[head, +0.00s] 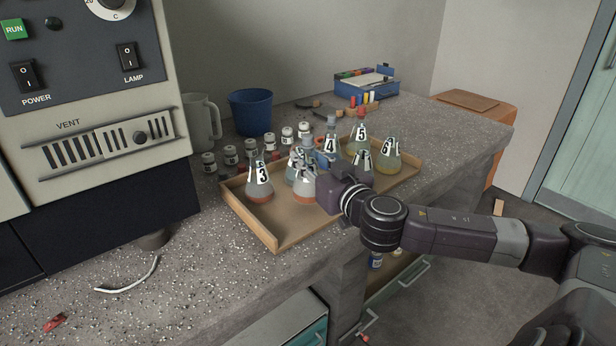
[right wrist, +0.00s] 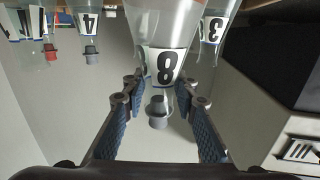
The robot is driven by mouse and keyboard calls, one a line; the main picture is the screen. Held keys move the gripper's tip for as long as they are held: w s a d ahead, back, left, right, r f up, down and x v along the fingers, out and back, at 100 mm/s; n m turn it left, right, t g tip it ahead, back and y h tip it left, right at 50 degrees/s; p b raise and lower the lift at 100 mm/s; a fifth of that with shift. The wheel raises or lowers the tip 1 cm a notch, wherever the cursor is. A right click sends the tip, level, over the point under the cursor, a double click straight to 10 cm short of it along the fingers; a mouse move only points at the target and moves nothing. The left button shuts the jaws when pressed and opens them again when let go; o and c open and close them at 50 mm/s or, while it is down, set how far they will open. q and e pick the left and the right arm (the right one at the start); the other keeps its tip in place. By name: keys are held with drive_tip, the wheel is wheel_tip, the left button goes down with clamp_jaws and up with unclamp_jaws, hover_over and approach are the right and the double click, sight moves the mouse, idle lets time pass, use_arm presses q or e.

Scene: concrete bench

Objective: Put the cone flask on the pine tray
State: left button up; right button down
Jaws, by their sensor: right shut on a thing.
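The pine tray (head: 285,222) lies on the bench and holds several stoppered cone flasks with number labels. Flask 3 (head: 260,187) is at its left, flask 4 (head: 329,146) and flask 5 (head: 358,138) farther back, flask 6 (head: 389,160) at the right. My right gripper (head: 322,183) is over the tray's front part, beside a flask with orange liquid (head: 304,190). Whether that flask touches the tray is unclear. My left gripper is not seen.
Small white-capped bottles (head: 231,155), a blue cup (head: 250,112) and a pale jug (head: 203,122) stand behind the tray. A control-panel machine (head: 85,90) fills the left. A blue box (head: 367,83) is at the back right. The front-left bench is mostly clear.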

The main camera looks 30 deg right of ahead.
drive_tip(key=shift+f, duration=0.55)
wheel_tip(320, 180, down, 3)
drive_tip(key=shift+r+b, duration=0.15)
drive_tip(key=shift+b, duration=0.4)
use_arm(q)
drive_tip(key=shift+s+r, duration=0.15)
use_arm(e)
drive_tip(key=shift+r, duration=0.1)
drive_tip(key=c, duration=1.5)
unclamp_jaws()
drive_tip(key=shift+c, duration=0.2)
